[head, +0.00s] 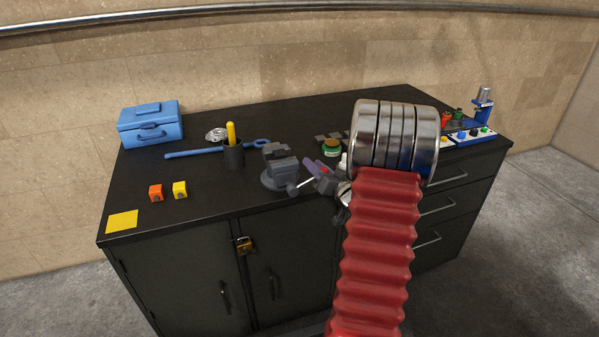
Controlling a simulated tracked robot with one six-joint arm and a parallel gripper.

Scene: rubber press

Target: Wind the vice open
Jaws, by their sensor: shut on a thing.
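The grey vice (282,175) stands on the black bench top near its front edge, in the middle of the head view. Its screw end and thin bright handle (305,183) point right, towards me. My gripper (316,180) is at the handle, just right of the vice, and is shut on it. The contact is small in the picture, and my red bellows arm and its steel rings hide part of the area to the right. I cannot tell how far apart the vice jaws are.
A dark cup with a yellow tool (233,150) and a blue wrench (195,153) lie left of the vice.

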